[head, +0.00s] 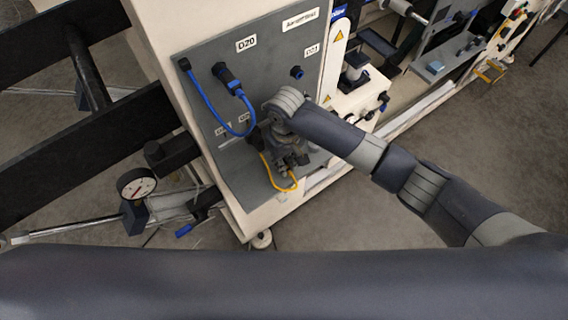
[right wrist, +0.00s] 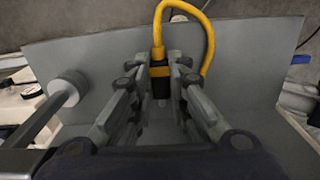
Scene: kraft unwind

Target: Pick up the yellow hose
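The yellow hose (head: 267,173) hangs in a loop low on the grey panel in the head view, partly hidden by my right gripper. In the right wrist view the hose (right wrist: 208,38) rises from a black end piece with a yellow band (right wrist: 160,72) and curves over to the right. My right gripper (head: 285,158) is at this end, low on the panel. In the right wrist view its fingertips (right wrist: 160,66) flank the black end piece closely on both sides and appear shut on it. My left gripper is not in view.
A blue hose (head: 208,108) with a black connector hangs on the grey panel (head: 265,60), left of my right arm. A round gauge (head: 137,184) stands at the lower left. Dark beams (head: 90,150) fill the left side.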

